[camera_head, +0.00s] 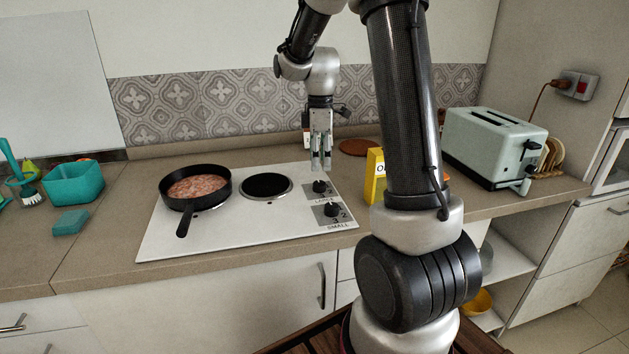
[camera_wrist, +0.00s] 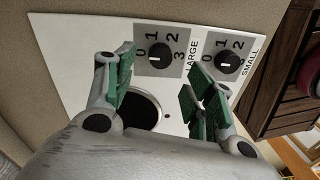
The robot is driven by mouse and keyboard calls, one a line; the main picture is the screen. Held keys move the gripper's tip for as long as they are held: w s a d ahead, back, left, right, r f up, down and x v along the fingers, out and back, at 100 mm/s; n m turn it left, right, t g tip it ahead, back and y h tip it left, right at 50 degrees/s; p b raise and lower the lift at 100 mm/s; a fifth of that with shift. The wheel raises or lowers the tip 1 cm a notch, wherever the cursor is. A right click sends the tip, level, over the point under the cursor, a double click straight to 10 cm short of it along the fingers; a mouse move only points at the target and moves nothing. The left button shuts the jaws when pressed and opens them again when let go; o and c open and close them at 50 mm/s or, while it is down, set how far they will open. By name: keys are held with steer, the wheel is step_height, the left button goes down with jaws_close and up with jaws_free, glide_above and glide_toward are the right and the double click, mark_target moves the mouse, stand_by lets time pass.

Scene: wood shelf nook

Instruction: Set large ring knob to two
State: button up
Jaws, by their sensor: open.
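The large ring knob (camera_head: 320,187) is a black knob on a grey plate at the back right of the white cooktop (camera_head: 160,238). In the wrist view the same knob (camera_wrist: 160,52) sits beside the word LARGE, ringed by the numbers 0 to 3. A small pale mark shows on its lower part; I cannot tell which number it marks. My gripper (camera_head: 321,166) points down just above this knob. In the wrist view my gripper's green-padded fingers (camera_wrist: 162,78) are apart, with nothing between them; the knob lies uncovered just beyond their tips.
The small ring knob (camera_head: 332,210) is close in front of the large one. A black pan (camera_head: 223,186) with reddish food stands on the left burner; the other burner (camera_head: 267,187) is bare. A yellow sign (camera_head: 374,178) and a toaster (camera_head: 494,147) stand to the right.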

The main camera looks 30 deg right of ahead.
mark_target(320, 182)
steer(key=f, duration=0.7)
steer(key=shift+s+a, duration=0.1)
steer(key=shift+s, duration=0.1)
steer(key=shift+r, duration=0.1)
steer(key=c, duration=1)
